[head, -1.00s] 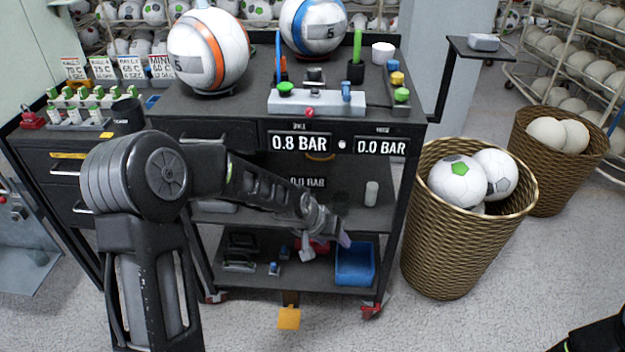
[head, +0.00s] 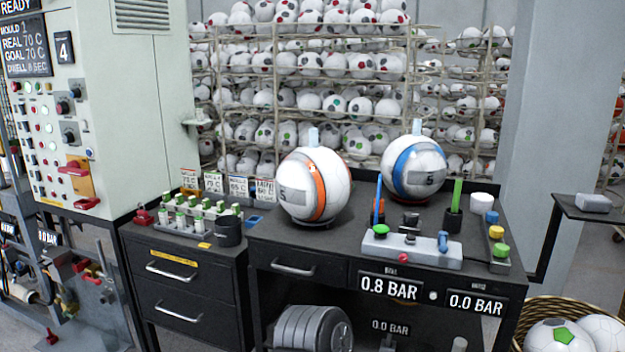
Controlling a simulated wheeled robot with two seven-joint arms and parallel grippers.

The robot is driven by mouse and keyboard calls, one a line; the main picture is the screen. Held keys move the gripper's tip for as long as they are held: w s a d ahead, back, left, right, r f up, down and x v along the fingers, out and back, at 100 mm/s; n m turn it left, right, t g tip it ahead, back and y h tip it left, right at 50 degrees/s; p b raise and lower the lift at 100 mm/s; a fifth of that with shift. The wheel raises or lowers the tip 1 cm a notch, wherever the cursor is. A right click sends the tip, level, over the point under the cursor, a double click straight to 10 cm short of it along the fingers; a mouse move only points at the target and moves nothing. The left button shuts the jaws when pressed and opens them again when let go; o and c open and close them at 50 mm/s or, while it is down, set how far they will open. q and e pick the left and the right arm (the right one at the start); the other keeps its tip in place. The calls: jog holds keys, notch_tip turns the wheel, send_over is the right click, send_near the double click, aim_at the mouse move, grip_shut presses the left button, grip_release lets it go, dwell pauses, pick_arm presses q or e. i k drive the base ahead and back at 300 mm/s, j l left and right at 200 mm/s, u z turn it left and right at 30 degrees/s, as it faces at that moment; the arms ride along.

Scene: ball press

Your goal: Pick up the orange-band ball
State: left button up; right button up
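The orange-band ball (head: 329,185) is white with an orange stripe and a grey patch marked 5. It sits on a small dark stand on the black cart top, with a pale blue piece upright on its top. The blue-band ball (head: 413,168) stands to its right and a little behind, also marked 5. Neither of my grippers is in view.
A valve block (head: 411,249) with green and blue knobs lies in front of the blue-band ball. A rack of small bottles (head: 197,216) and a black cup (head: 229,231) stand left. The press (head: 115,100) rises at far left. A wicker basket (head: 535,306) holds balls at lower right.

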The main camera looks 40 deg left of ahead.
aim_at(314, 182)
jog(key=i+j, duration=0.15)
jog(key=i, duration=0.35)
jog(key=i+j, duration=0.15)
jog(key=i, duration=0.3)
jog(key=u, duration=1.7)
